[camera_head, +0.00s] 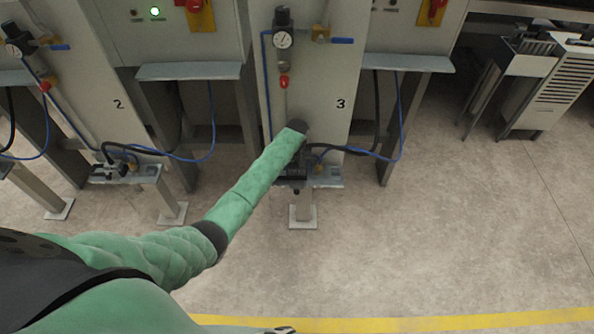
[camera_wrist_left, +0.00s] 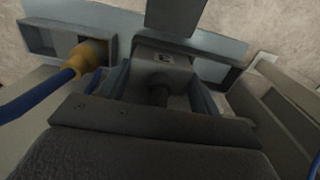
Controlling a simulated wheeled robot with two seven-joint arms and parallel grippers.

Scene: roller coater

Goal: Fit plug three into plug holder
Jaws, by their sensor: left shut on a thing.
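My left gripper (camera_head: 292,168) is at the low shelf-like plug holder (camera_head: 328,183) of the station marked 3. In the left wrist view it is shut on plug three (camera_wrist_left: 165,66), a dark grey block with a mark like a 3 on its face. The plug is over the middle of the blue-grey holder (camera_wrist_left: 95,14). My gripper hides its lower part, so I cannot tell whether it is seated. A yellow connector (camera_wrist_left: 91,54) on a blue hose sits left of the plug, at a box-shaped recess.
Station 3's cabinet (camera_head: 340,60) stands just behind the holder, with a gauge (camera_head: 283,39) and hoses above. A black and a blue hose (camera_head: 385,155) loop on the right. Station 2's holder (camera_head: 125,172) is to the left.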

